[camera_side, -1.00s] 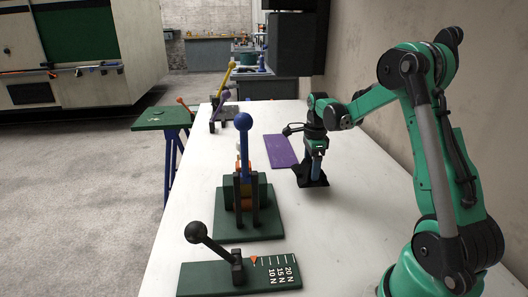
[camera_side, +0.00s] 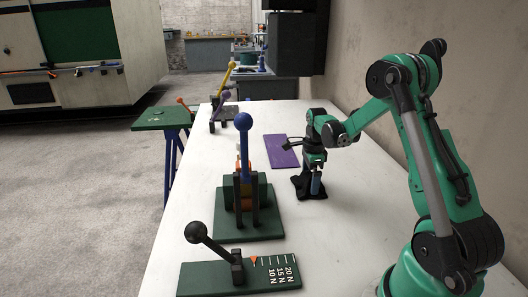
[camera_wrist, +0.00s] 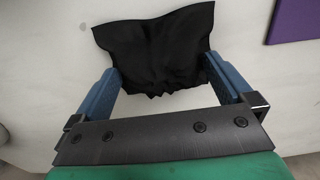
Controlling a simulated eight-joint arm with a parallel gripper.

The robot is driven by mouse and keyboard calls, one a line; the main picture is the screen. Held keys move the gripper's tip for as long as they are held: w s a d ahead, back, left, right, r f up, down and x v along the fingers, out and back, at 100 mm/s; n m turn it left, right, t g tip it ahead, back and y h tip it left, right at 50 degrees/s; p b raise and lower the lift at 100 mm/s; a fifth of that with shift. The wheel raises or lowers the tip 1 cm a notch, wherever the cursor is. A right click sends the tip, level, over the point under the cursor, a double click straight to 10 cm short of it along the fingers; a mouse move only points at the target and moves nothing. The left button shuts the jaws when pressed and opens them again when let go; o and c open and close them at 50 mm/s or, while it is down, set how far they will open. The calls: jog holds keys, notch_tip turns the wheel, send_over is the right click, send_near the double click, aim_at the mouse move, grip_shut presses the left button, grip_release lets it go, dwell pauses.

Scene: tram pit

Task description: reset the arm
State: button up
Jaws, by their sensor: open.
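My gripper (camera_side: 316,184) is low over the white bench (camera_side: 345,235), its fingers pointing down at a black cloth (camera_side: 304,183). In the wrist view my gripper (camera_wrist: 163,72) is open, with one blue finger on each side. The black cloth (camera_wrist: 155,35) lies on the bench, its near edge bunched and wrinkled between the fingers. Whether the fingertips touch the cloth, I cannot tell. My arm reaches out bent from the right side of the bench.
A purple mat (camera_side: 280,150) lies behind my gripper. To the left stand a blue-knobbed lever fixture (camera_side: 243,125), a black-knobbed lever on a scale plate (camera_side: 215,275) and more levers (camera_side: 222,105) further back. A wall runs along the right.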

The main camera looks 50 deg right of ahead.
jog(key=shift+n, duration=0.3)
jog(key=r, duration=0.6)
jog(key=shift+w+a, duration=0.1)
jog(key=shift+a, duration=0.1)
jog(key=a+r+n+t+h, duration=0.2)
jog(key=a+r+n+t, duration=0.2)
jog(key=a+r+n, duration=0.7)
jog(key=s+a+f+n+t+y, duration=0.1)
jog(key=s+a+f+n, duration=0.1)
jog(key=a+n, duration=0.4)
jog(key=s+a+f+n+t+y, duration=0.1)
jog(key=s+a+f+n+t, duration=0.1)
jog(key=a+n, duration=0.4)
jog(key=n, duration=0.3)
jog(key=shift+s+f, duration=0.2)
jog(key=shift+f, duration=0.05)
